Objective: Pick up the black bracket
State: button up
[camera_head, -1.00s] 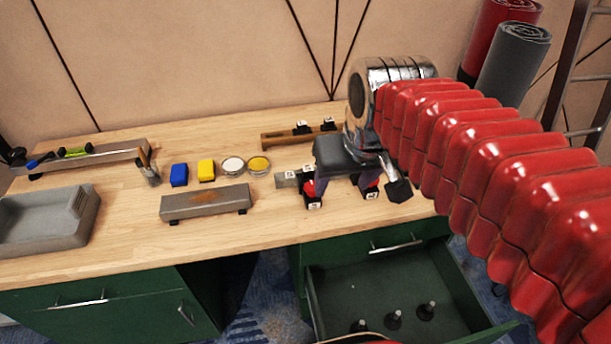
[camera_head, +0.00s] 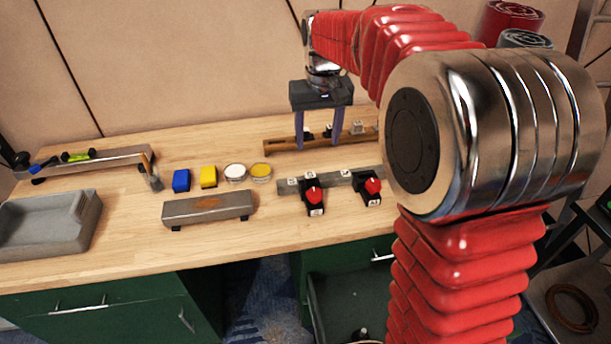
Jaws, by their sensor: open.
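My gripper (camera_head: 319,143) points straight down over the brown wooden rail (camera_head: 285,146) at the back of the workbench. Its two purple-grey fingers are apart, one on each side of a small dark piece (camera_head: 328,131) that may be the black bracket. I cannot tell whether the fingers stand around it or in front of it. A grey rail (camera_head: 342,182) nearer the front carries two black holders with red knobs, a left one (camera_head: 314,194) and a right one (camera_head: 369,188). Another small light-topped piece (camera_head: 357,128) shows on the wooden rail, right of the fingers.
A grey tray (camera_head: 48,224) sits far left. My arm hides the bench's right end. A drawer (camera_head: 345,300) stands open below.

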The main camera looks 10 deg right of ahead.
jog(key=g, duration=0.1)
send_over(310, 174)
notch_tip(310, 174, down, 6)
jog(key=f, duration=0.1)
jog(key=shift+r, duration=0.3)
jog(key=shift+f, duration=0.1)
notch_tip(310, 174, down, 8)
jog(key=shift+f, duration=0.25)
jog(key=shift+f, duration=0.1)
jog(key=shift+f, duration=2.5)
jog(key=shift+c, duration=0.5)
jog(key=c, duration=1.2)
